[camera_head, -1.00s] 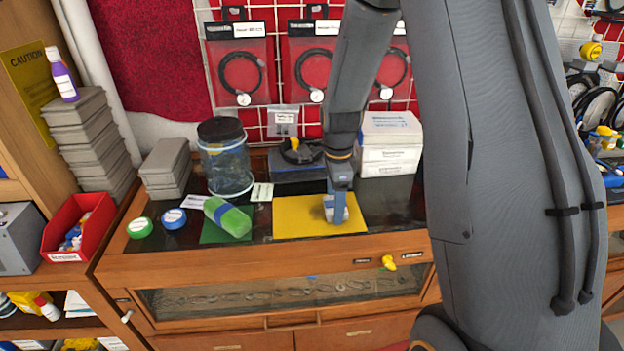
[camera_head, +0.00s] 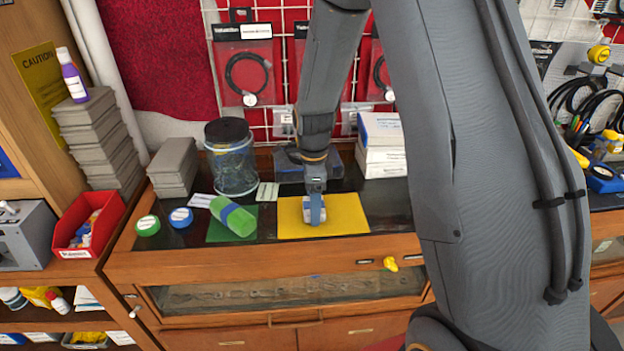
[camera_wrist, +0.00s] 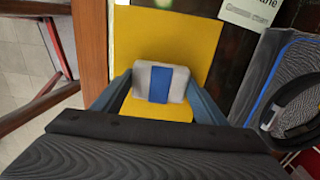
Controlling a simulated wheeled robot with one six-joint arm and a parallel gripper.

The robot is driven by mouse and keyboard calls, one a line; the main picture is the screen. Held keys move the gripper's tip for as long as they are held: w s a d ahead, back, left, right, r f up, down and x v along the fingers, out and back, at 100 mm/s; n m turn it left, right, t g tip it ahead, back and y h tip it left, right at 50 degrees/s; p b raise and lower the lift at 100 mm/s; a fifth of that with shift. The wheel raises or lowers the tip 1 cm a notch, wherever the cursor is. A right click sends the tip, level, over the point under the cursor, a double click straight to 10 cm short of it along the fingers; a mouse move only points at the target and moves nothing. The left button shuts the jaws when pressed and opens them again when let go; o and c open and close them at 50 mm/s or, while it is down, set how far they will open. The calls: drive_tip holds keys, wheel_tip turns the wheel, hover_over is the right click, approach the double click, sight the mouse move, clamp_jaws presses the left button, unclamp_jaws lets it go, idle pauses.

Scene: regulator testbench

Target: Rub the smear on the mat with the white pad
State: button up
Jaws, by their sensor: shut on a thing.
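The yellow mat (camera_head: 346,213) lies flat on the dark bench top, near its front edge. My gripper (camera_head: 315,214) is over the middle of the mat and shut on the white pad (camera_head: 307,212). In the wrist view the pad (camera_wrist: 143,83) is pale with a blue band across its middle, held between the two blue fingers of my gripper (camera_wrist: 158,92). The pad appears to be on the mat (camera_wrist: 180,35) or very close above it; I cannot tell whether it touches. No smear shows on the visible part of the mat; any part under the pad is hidden.
A clear jar with a black lid (camera_head: 231,158) and a white box (camera_head: 382,140) stand behind. Blue tape (camera_head: 181,217) and green tape (camera_head: 147,225) lie at the left.

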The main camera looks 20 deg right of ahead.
wheel_tip(320, 180, up, 2)
drive_tip(key=shift+r, duration=0.15)
drive_tip(key=shift+r+p, duration=2.15)
drive_tip(key=shift+r, duration=0.45)
